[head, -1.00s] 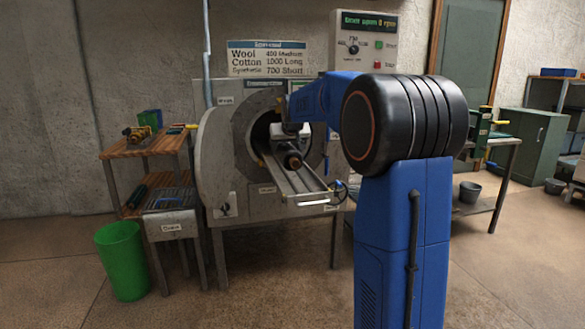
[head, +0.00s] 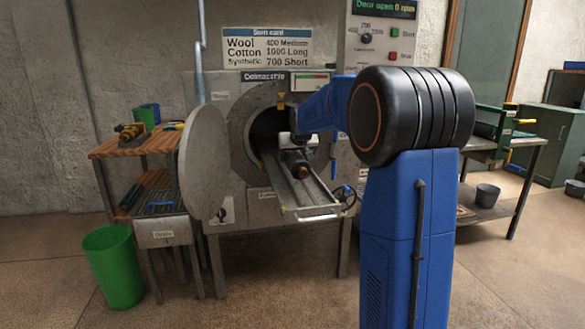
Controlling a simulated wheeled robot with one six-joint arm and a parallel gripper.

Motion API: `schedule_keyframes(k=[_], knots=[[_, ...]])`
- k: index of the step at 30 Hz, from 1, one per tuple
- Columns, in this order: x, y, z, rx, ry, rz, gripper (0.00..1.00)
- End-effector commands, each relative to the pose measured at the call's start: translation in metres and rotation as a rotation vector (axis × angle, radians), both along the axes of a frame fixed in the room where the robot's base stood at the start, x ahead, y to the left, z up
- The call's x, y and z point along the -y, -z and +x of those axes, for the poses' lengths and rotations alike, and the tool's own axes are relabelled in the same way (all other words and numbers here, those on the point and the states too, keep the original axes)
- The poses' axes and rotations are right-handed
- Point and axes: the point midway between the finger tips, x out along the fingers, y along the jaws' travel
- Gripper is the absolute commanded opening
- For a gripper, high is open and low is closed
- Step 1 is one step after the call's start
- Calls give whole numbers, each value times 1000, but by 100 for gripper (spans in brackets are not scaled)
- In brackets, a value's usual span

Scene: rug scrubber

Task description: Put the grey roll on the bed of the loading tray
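The loading tray (head: 323,197) sticks out of the round opening of the grey machine, with a pale handle bar at its front end. A dark grey roll (head: 296,160) with a brownish round end lies lengthwise over the tray bed, close to the opening. Whether it rests on the bed or is held just above it, I cannot tell. My gripper (head: 299,143) is at the roll's upper side, at the mouth of the opening. Its fingers are too small and too hidden to show whether they are shut on the roll.
The round machine door (head: 203,163) stands open to the left of the opening. A wooden shelf cart (head: 125,147), a small drawer table (head: 163,231) and a green bin (head: 113,265) are further left. A workbench (head: 510,150) stands at the right. The floor in front is clear.

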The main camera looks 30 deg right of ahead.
Motion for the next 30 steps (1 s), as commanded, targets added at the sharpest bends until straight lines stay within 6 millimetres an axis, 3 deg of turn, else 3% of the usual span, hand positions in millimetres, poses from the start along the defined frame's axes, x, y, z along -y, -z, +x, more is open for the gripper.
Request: schedule_keyframes(k=[5, 15, 29, 30], knots=[[0, 6, 0, 4, 0, -1, 3], [0, 39, 0, 4, 0, -1, 3], [0, 44, 0, 4, 0, -1, 3], [0, 46, 0, 1, 0, 0, 58]])
